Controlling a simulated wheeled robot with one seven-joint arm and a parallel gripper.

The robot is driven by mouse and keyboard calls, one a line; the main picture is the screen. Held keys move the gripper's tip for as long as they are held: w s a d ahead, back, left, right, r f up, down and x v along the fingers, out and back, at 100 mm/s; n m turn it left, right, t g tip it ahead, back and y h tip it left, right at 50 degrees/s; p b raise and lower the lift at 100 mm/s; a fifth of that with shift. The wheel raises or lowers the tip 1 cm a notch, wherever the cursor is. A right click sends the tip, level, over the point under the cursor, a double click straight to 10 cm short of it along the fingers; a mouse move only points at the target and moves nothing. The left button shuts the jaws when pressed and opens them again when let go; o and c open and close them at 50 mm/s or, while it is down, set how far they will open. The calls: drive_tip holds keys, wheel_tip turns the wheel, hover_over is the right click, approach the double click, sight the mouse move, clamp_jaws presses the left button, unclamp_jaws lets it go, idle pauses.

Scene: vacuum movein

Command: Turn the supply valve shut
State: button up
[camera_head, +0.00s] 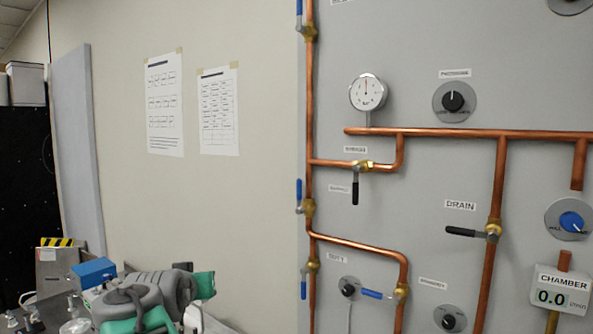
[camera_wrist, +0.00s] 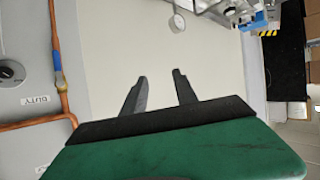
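The label to the right of the brass valve (camera_head: 308,207) on the left vertical copper pipe is too blurred to read surely; it may say supply. The blue lever (camera_head: 299,193) of this valve points up along the pipe. My gripper (camera_wrist: 160,88) is open and empty in the wrist view, its two dark fingers apart before the bare wall, with the panel to the left. In the head view my green and grey arm shows at the lower left, away from the panel; the fingertips cannot be made out there.
The duty valve (camera_head: 313,265) sits lower on the same pipe; its blue lever also shows in the wrist view (camera_wrist: 57,60). The drain valve (camera_head: 493,231) has a black lever lying sideways. A round gauge (camera_head: 368,93) stands above.

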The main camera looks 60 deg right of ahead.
drive_tip(key=s+d+r+m+g+h+p, duration=0.1)
drive_tip(key=s+d+r+m+g+h, duration=0.15)
drive_tip(key=s+d+r, duration=0.45)
drive_tip(key=m+g+h+p, duration=0.1)
drive_tip(key=m+g+h, duration=0.3)
drive_tip(key=m+h, duration=0.1)
approach(298, 186)
drive_tip(key=d, duration=0.3)
drive_tip(key=shift+n+y, duration=0.25)
drive_tip(key=d+p, duration=0.1)
drive_tip(key=d, duration=0.1)
drive_tip(key=d+p, duration=0.1)
drive_tip(key=d, duration=0.1)
drive_tip(key=d+p, duration=0.1)
drive_tip(key=d, duration=0.2)
drive_tip(key=shift+r, duration=0.35)
drive_tip(key=shift+w+d+f+p, duration=0.1)
drive_tip(key=shift+d+f+p, duration=0.05)
drive_tip(key=shift+d+p, duration=0.25)
clamp_jaws()
